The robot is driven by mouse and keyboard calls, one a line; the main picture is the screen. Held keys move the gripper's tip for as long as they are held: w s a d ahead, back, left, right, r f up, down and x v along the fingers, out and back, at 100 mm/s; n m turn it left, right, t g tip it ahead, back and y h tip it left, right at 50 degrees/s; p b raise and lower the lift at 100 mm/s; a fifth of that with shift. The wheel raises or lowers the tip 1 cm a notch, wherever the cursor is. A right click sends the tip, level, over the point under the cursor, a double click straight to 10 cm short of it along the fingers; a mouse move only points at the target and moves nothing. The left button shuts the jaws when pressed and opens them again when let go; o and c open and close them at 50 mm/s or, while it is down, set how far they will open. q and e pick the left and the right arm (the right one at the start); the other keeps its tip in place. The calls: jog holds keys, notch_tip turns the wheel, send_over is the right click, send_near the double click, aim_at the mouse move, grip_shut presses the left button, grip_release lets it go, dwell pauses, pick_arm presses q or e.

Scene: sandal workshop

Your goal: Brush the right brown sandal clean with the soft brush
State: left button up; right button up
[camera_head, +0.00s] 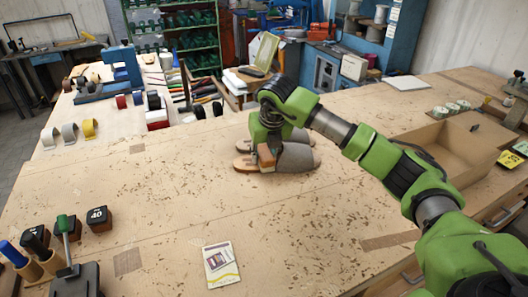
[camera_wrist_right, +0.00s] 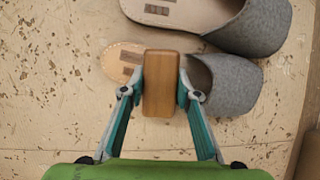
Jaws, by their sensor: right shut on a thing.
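A pair of sandals with grey felt uppers and tan footbeds lies side by side on the workbench, toes to the right. The nearer sandal (camera_head: 296,158) also shows in the wrist view (camera_wrist_right: 228,84); the farther sandal (camera_wrist_right: 255,25) lies just beyond it. My right gripper (camera_wrist_right: 160,90) is shut on the soft brush, a wooden block (camera_wrist_right: 160,70). In the head view the brush (camera_head: 266,156) is over the nearer sandal's footbed. Its bristles are hidden, so I cannot tell whether it touches. My left gripper is not in view.
An open cardboard box (camera_head: 455,148) stands on the bench at the right. A small card (camera_head: 221,264) lies near the front, and dark numbered blocks (camera_head: 98,219) stand at the left. Dark specks cover the bench top (camera_head: 190,190).

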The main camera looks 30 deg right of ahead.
jog(key=shift+r, duration=0.1)
jog(key=shift+r+p, duration=2.4)
jog(key=shift+r, duration=1.6)
jog(key=s+d+r+m+p, duration=0.2)
jog(key=s+d+r+p, duration=0.1)
jog(key=d+r+p, duration=0.3)
jog(key=shift+h, duration=0.4)
jog(key=shift+d+f+b, duration=0.3)
jog(key=shift+f+b, duration=0.05)
jog(key=shift+f, duration=0.85)
jog(key=shift+d+f+b, duration=0.25)
jog(key=shift+f+b, duration=0.05)
jog(key=shift+f, duration=0.85)
jog(key=shift+d+f+b, duration=0.3)
jog(key=shift+f+b, duration=0.05)
jog(key=shift+f, duration=0.85)
jog(key=shift+f+b, duration=0.65)
